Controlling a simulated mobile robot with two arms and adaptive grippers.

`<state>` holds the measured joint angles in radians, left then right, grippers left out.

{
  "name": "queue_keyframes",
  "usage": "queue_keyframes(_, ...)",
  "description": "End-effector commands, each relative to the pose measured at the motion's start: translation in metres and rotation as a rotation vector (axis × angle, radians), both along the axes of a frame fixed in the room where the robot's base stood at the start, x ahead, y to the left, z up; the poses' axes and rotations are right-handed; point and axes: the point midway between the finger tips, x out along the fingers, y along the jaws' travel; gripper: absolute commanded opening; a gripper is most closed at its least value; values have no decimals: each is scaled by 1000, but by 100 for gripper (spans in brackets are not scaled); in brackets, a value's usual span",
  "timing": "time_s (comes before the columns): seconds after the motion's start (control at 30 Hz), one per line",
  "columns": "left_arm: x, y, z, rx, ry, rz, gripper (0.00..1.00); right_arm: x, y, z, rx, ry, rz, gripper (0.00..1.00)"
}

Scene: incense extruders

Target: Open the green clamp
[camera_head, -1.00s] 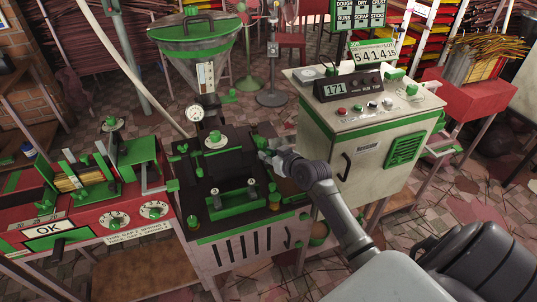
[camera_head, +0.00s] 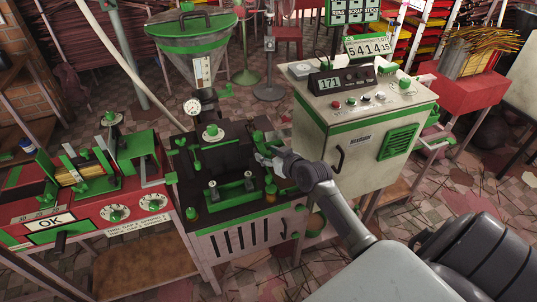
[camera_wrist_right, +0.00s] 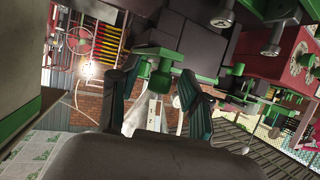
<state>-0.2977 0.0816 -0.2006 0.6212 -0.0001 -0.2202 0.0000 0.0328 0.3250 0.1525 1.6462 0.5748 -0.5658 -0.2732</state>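The black-and-green extruder machine (camera_head: 216,158) stands in the middle of the head view. A green clamp-like part (camera_head: 259,138) rises at its right side, close to my right gripper (camera_head: 264,160). In the right wrist view, the two dark fingers of my right gripper (camera_wrist_right: 157,100) are apart, with no part visibly held. I cannot tell whether a finger touches either part. My left gripper is not in view.
A white cabinet (camera_head: 354,150) with a 171 display stands close on the right. A red machine (camera_head: 90,204) with dials stands on the left. A hopper (camera_head: 199,62) and a pressure gauge (camera_head: 192,107) are behind. Open floor (camera_head: 465,180) shows at the right.

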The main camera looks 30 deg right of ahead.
Motion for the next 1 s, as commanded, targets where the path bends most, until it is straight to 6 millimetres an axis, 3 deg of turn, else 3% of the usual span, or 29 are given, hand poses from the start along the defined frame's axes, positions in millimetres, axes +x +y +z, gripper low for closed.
queue_keyframes(0.27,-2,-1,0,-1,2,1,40,-9,-1,3,-2,0,0,47)
queue_keyframes(0.7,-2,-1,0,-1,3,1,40,-90,-3,36,-3,2,1,47)
queue_keyframes(1.0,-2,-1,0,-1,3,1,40,-111,-3,46,1,0,0,47)
